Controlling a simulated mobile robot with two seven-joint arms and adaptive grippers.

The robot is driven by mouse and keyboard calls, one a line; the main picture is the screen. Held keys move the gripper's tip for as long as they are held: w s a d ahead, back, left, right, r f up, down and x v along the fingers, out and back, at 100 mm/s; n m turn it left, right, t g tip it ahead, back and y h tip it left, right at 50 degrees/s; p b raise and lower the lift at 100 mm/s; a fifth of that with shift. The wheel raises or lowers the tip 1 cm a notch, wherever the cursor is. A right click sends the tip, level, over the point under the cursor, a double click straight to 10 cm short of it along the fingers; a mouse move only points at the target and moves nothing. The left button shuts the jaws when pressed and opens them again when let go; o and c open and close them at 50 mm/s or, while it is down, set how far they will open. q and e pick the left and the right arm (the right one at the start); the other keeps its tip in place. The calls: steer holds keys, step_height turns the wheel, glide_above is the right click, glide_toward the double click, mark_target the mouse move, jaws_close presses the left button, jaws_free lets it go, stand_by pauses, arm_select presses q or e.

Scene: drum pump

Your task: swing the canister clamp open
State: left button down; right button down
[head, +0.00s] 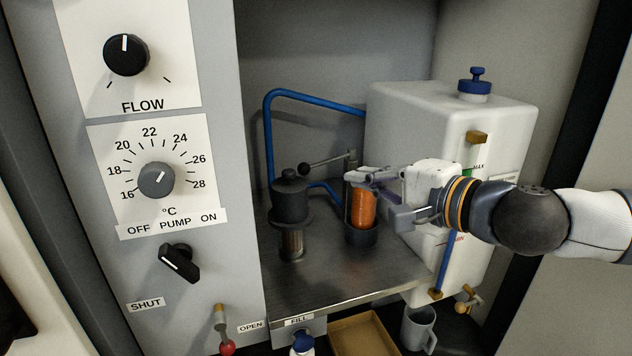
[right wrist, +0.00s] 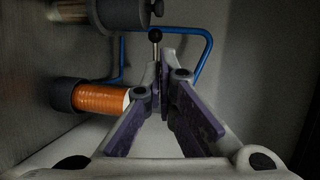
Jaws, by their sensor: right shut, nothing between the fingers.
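The orange canister (head: 362,208) stands upright in a dark round holder (head: 361,235) on the metal shelf. In the right wrist view the canister (right wrist: 98,97) is at the left, beside my fingers. The clamp is a thin metal lever (head: 328,160) with a black ball knob (head: 304,169), lying across near the canister's top and pointing left. The ball knob also shows in the right wrist view (right wrist: 155,35), just beyond my fingertips. My right gripper (head: 360,176) is shut and empty at the canister's top, close to the lever; whether they touch is unclear. My left gripper is out of view.
A dark cylindrical pump part (head: 291,205) stands left of the canister. A blue pipe (head: 269,135) loops behind it to the white tank (head: 410,115). The control panel (head: 210,270) borders the left. A tray (head: 365,335) and grey mug (head: 419,328) are below the shelf.

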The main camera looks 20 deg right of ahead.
mark_target(303, 165)
steer(key=b+x, duration=0.3)
steer(key=x, duration=0.8)
steer(key=shift+f, duration=0.2)
steer(key=shift+w+a, duration=0.15)
steer(key=shift+w, duration=0.1)
steer(key=shift+w+a+r+p, duration=0.15)
steer(key=shift+w+a+p, duration=0.25)
steer(key=shift+w+a, duration=0.35)
steer(key=shift+w, duration=0.3)
steer(key=shift+d, duration=0.1)
steer(key=shift+s, duration=0.15)
